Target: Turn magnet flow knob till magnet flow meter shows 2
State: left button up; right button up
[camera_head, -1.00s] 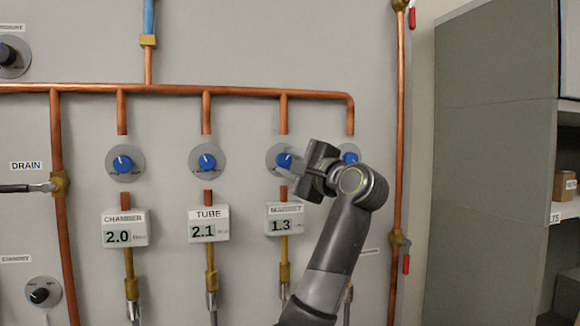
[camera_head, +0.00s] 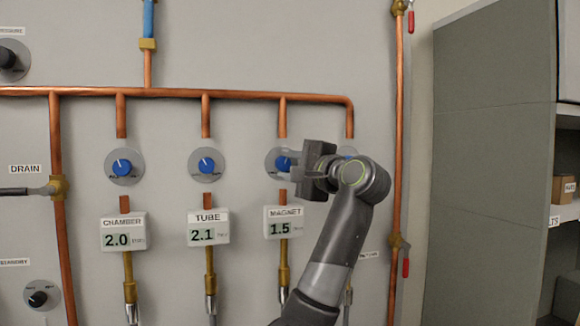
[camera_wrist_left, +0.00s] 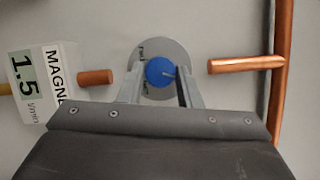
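The magnet flow knob (camera_head: 283,162) is blue on a round grey plate, third in the row of knobs; it also shows in the left wrist view (camera_wrist_left: 160,70). The magnet flow meter (camera_head: 280,222) below it is white, labelled MAGNET, and reads 1.5; its display shows sideways in the left wrist view (camera_wrist_left: 24,82). My left gripper (camera_head: 289,164) is at the knob, with its two fingers on either side of it, shut on it. The finger contact is partly hidden in the head view. My right gripper is not in view.
The chamber knob (camera_head: 122,166) and tube knob (camera_head: 206,164) are to the left, with meters reading 2.0 and 2.1. Another knob (camera_head: 349,152) on the right is mostly hidden by my arm. Copper pipes (camera_head: 180,91) run along the panel. A grey cabinet (camera_head: 490,160) stands right.

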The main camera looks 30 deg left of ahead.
pick_arm(q)
jog(key=o, duration=0.4)
jog(key=b+v, duration=0.4)
jog(key=v, duration=1.3)
jog(key=shift+d+b, duration=0.25)
jog(key=shift+b, duration=0.15)
